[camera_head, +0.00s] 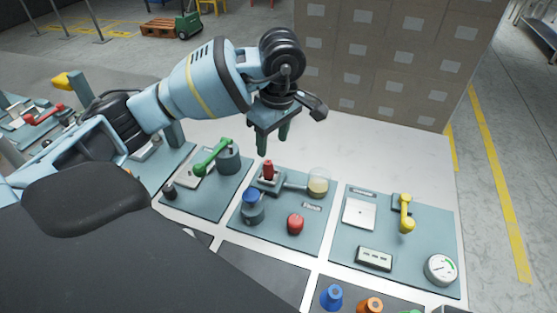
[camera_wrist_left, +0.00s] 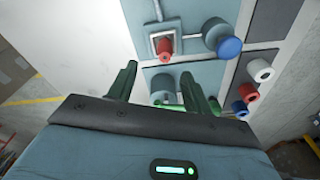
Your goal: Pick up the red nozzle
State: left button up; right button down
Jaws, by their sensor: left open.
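A red ring-shaped piece (camera_wrist_left: 248,92) sits between a white one (camera_wrist_left: 260,70) and a blue one (camera_wrist_left: 240,108) at the right of the left wrist view; this red piece looks like a nozzle. Another red, upright piece (camera_head: 268,170) stands on a grey square mount in the head view and shows in the left wrist view (camera_wrist_left: 163,47). I cannot tell for certain which is the red nozzle. My left gripper (camera_head: 273,143) is open and empty, pointing down above and behind the mounted red piece, apart from it. Its two green fingers show in the left wrist view (camera_wrist_left: 158,76). My right gripper is not in view.
A blue knob (camera_head: 250,194), a red knob (camera_head: 295,222) and a glass bulb (camera_head: 318,184) share the middle panel. A green lever (camera_head: 213,157) stands left, a yellow one (camera_head: 405,212) right. A blue piece (camera_head: 331,297) and an orange piece (camera_head: 371,304) sit in front.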

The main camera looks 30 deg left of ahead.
aim_at(268, 162)
pick_arm(q)
jog(key=shift+s+f, duration=0.15)
jog(key=shift+s, duration=0.15)
jog(key=shift+w+a+f, duration=0.1)
jog(key=shift+a+f, duration=0.05)
jog(key=shift+f, duration=1)
jog(key=shift+a+f+p, duration=0.15)
jog(key=shift+a+f, duration=0.05)
jog(key=shift+f, duration=1.1)
jog(key=shift+a+f+p, duration=0.15)
jog(key=shift+f, duration=1.1)
grip_shut()
jog(key=shift+r, duration=0.1)
notch_tip(268, 162, up, 10)
jog(key=shift+f, duration=0.1)
